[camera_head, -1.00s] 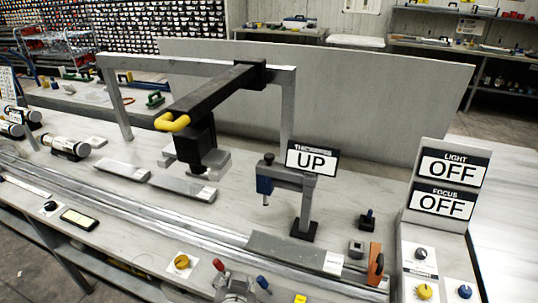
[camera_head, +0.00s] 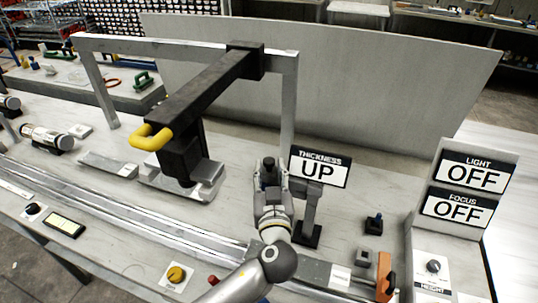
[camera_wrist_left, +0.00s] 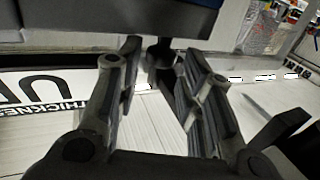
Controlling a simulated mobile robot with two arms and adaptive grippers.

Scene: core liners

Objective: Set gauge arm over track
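The thickness gauge arm (camera_head: 310,212) stands on a post on a black base, just below the THICKNESS sign (camera_head: 319,168) that reads UP. The metal track (camera_head: 130,212) runs along the bench front, partly behind my arm. My right gripper is not in view.
A black overhead arm with a yellow handle (camera_head: 150,137) hangs from a metal frame (camera_head: 95,85) at the left. The control panel (camera_head: 470,175) at the right reads LIGHT OFF and FOCUS OFF. A small dark fixture (camera_head: 373,225) stands right of the gauge.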

